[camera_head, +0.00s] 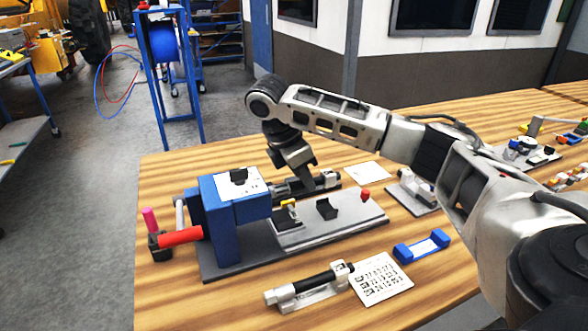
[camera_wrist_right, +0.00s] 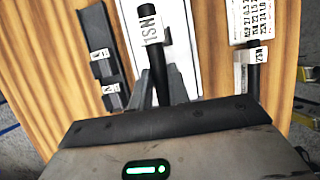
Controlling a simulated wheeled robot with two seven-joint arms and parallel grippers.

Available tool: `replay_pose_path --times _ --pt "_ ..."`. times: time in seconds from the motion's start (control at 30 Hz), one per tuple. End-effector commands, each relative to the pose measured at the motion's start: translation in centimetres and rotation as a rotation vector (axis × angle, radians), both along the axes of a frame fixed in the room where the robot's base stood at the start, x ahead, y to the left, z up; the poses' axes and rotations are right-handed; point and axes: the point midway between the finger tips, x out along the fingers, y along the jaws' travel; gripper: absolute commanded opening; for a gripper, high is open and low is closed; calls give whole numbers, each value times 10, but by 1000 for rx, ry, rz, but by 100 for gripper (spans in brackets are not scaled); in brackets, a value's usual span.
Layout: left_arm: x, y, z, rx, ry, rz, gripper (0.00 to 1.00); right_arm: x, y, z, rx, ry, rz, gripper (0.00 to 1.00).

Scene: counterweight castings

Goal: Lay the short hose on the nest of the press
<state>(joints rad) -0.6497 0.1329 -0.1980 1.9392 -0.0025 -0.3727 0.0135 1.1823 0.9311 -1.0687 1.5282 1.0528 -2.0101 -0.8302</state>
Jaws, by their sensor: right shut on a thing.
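The press (camera_head: 226,222) has a blue frame and a red handle (camera_head: 180,237) on a grey base plate. On the base, right of the frame, stand a black V-shaped support (camera_head: 327,209) and a smaller yellow-topped part (camera_head: 290,204); these look like the nest, with no hose on them. My right gripper (camera_head: 304,172) points down behind the press. In the right wrist view its fingers (camera_wrist_right: 155,92) are shut on a black hose (camera_wrist_right: 157,58) with a white tag; its length and whether it is lifted I cannot tell. My left gripper is not in view.
Another black hose (camera_head: 315,281) with pale ends lies in a grey cradle at the front, beside a printed card (camera_head: 381,279). A blue holder (camera_head: 422,246) lies to the right. A grey fixture (camera_head: 412,196) sits behind it. Bare wood lies at the front left.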

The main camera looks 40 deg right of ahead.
Motion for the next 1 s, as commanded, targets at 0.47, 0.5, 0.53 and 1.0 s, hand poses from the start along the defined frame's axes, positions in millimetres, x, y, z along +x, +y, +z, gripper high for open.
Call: replay_pose_path --times 0.47,0.5,0.53,1.0 --pt "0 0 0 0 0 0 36 -1 -2 -2 -10 2 -2 0" --pt "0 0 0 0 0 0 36 -1 -2 -5 -9 2 -1 0" --pt "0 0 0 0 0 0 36 -1 -2 -7 -9 2 -1 0" --pt "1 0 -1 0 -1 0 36 -1 -2 -48 -10 3 -1 0"
